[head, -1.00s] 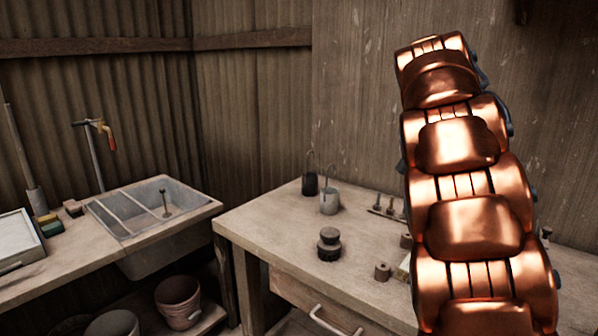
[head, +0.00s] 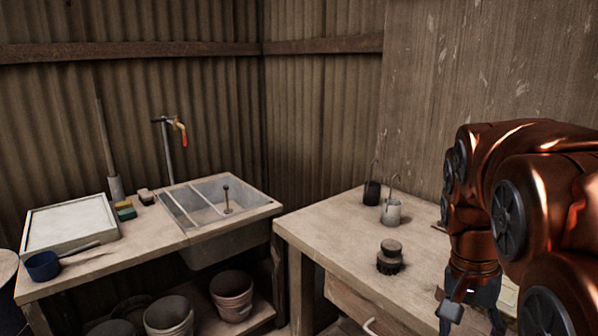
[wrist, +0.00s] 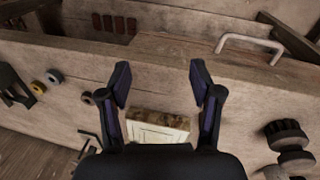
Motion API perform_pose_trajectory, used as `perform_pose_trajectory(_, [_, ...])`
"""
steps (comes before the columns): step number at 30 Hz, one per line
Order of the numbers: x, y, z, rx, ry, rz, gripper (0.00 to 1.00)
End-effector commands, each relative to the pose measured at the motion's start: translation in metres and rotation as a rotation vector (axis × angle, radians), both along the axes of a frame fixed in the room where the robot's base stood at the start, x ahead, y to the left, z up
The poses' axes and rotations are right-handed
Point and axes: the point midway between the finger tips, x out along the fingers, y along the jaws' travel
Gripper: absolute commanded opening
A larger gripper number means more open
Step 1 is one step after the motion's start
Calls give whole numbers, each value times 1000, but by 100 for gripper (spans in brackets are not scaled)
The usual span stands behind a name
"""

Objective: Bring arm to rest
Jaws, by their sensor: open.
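My copper-coloured arm is bent at the right of the head view. My gripper (head: 472,316) hangs pointing down over the right-hand bench, partly cut off by the lower frame edge. In the wrist view my gripper (wrist: 160,84) has its two dark fingers spread wide, with nothing between the tips. A block with a pale top and brown side (wrist: 158,130) lies below, between the fingers and partly hidden by the gripper body. Any contact with the bench cannot be told.
The bench (head: 325,228) holds a stacked dark weight (head: 390,257), a dark pot (head: 372,192) and a grey pot (head: 391,211). Small rings (wrist: 54,76) and a drawer handle (wrist: 250,42) show in the wrist view. A sink (head: 215,205) stands at left; the bench's near left is clear.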

Motion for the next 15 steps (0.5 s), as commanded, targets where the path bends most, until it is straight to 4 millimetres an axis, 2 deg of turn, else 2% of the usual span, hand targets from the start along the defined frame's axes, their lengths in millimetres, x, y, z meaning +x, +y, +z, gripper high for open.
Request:
perform_pose_trajectory(3, [-27, 29, -24, 56, 40, 149, 64])
perform_pose_trajectory(9, [-73, 70, -63, 145, 99, 398, 64])
perform_pose_trajectory(15, [-108, 94, -88, 202, 135, 576, 64])
